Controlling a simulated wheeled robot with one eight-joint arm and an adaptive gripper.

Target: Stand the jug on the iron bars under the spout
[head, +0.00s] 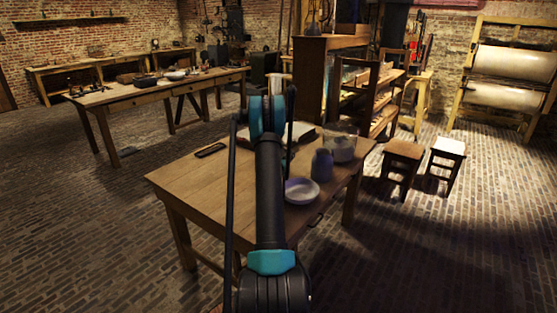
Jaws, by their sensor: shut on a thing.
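My arm rises through the middle of the head view, and its teal and black joint stands in front of the near wooden table. My gripper is hidden behind the arm. A small pale, cylinder-like thing (280,84) shows just above the arm's top joint; I cannot tell whether it is the jug or what bears it. A blue-grey jar (321,167) stands upright on the near table, right of my arm. I cannot make out the iron bars or the spout.
The near table (185,180) also bears a pale shallow bowl (301,192), a greyish vessel (342,150) and a dark flat thing (210,150). A long table (115,95) stands back left. Two stools (403,152) stand right.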

